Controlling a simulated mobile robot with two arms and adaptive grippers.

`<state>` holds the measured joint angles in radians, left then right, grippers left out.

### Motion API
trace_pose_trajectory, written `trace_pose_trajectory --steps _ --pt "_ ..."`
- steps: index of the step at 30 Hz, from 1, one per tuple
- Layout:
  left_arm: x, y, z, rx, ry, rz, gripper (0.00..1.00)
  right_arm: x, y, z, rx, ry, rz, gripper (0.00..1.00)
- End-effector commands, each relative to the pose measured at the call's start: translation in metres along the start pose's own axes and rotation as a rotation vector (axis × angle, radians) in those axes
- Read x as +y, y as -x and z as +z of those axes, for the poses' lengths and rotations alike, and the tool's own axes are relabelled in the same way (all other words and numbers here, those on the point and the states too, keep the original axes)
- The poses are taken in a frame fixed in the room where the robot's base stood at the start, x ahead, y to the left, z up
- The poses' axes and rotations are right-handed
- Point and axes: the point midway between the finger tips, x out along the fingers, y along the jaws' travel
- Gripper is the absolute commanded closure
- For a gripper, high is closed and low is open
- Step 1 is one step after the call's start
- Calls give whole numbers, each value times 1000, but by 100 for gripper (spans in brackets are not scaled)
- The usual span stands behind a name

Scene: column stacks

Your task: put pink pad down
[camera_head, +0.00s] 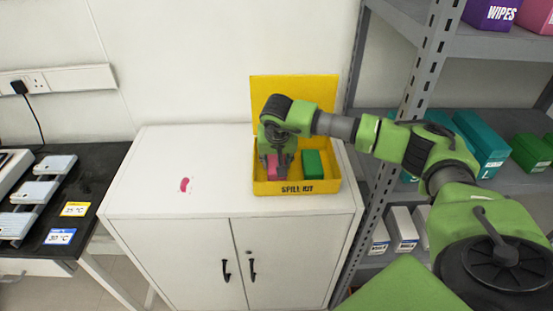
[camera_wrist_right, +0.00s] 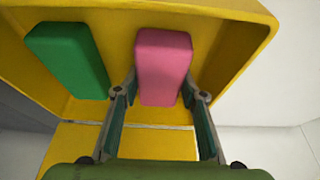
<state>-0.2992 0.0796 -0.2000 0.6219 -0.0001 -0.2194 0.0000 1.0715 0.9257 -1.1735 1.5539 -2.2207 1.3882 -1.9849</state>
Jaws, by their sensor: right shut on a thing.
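The pink pad (camera_head: 272,167) is inside the open yellow box labelled "SPILL KIT" (camera_head: 297,188), on the white cabinet. My right gripper (camera_head: 278,160) reaches down into the box and is shut on the pad. In the right wrist view the pink pad (camera_wrist_right: 163,62) sits between the two fingers (camera_wrist_right: 160,92). A green pad (camera_head: 312,163) lies beside it in the box, to the right; it also shows in the right wrist view (camera_wrist_right: 66,60). Whether the pink pad touches the box floor is hard to tell. My left gripper is not in view.
The white cabinet top (camera_head: 145,165) is clear left of the box except for a small pink spot (camera_head: 185,184). The yellow lid (camera_head: 270,90) stands up at the back. A grey shelf rack (camera_head: 390,170) with boxes is close on the right. A black table (camera_head: 95,180) stands at left.

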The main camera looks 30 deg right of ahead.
Motion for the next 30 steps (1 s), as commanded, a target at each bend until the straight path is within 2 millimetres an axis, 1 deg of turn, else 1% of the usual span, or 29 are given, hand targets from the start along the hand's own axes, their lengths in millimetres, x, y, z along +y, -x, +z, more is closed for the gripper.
trace_pose_trajectory --steps 1,11,12,13,14,25,26,28,30 --pt "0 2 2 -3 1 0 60 0 -1 0 1 0 0 79" --pt "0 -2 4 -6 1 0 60 0 -6 2 1 -1 0 79" --pt "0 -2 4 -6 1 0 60 0 -5 2 1 -1 -1 57" --pt "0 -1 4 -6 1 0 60 0 -5 2 1 -1 -1 49" --pt "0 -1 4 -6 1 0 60 0 -5 2 1 -1 0 45" --pt "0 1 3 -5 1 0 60 0 -2 1 1 -1 0 45" --pt "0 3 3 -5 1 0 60 0 0 0 1 -1 0 45" --pt "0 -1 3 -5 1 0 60 -1 6 0 3 -1 -2 45" --pt "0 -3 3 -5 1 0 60 -1 17 0 4 -1 -3 45"
